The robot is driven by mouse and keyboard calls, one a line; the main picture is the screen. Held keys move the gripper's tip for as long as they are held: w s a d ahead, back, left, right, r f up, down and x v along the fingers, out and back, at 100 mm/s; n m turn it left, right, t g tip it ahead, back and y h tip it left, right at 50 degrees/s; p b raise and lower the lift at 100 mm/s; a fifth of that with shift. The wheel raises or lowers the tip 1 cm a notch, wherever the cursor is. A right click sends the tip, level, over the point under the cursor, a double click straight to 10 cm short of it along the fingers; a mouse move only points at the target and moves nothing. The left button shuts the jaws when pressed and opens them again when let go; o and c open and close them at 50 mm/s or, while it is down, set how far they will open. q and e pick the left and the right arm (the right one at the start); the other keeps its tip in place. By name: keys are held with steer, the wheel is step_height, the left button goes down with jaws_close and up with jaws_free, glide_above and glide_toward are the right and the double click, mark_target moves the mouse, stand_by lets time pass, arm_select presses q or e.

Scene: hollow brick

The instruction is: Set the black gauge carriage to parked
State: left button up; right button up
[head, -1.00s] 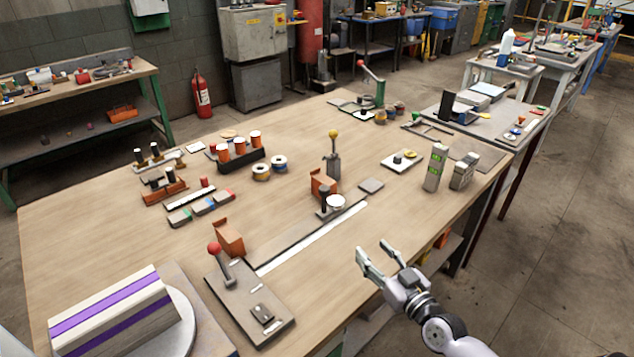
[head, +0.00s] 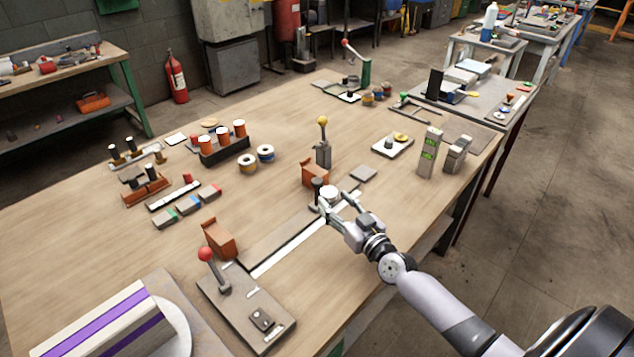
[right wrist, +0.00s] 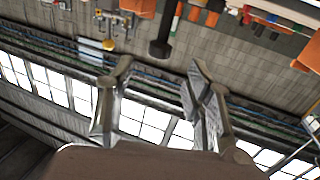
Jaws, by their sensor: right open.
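The black gauge carriage, with an upright dark post (head: 317,187) and a round white-faced dial (head: 330,192), stands at the far end of a rail (head: 285,232), beside an orange block (head: 314,173). A second orange block (head: 219,237) stands at the near end. My right gripper (head: 337,204) is open at the carriage's near side, its fingers close to the dial and partly covering the carriage; I cannot tell whether they touch. In the right wrist view, the two fingers (right wrist: 158,90) are apart, and a dark knob (right wrist: 160,46) shows beyond them. My left gripper is not in view.
A red-knobbed lever on a plate (head: 245,300) stands at the near end. A yellow-knobbed lever (head: 323,145) stands behind the carriage. A green-marked box (head: 429,152) stands to the right. The tabletop behind the rail's middle is clear.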

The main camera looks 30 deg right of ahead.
mark_target(321, 186)
steer(key=w, duration=0.5)
steer(key=w+b, duration=0.1)
steer(key=w, duration=0.2)
steer(key=shift+w+a, duration=0.2)
steer(key=shift+a, duration=0.1)
steer(key=shift+w, duration=0.45)
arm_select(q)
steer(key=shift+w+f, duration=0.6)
arm_select(e)
steer(key=shift+c, duration=0.2)
jaws_close()
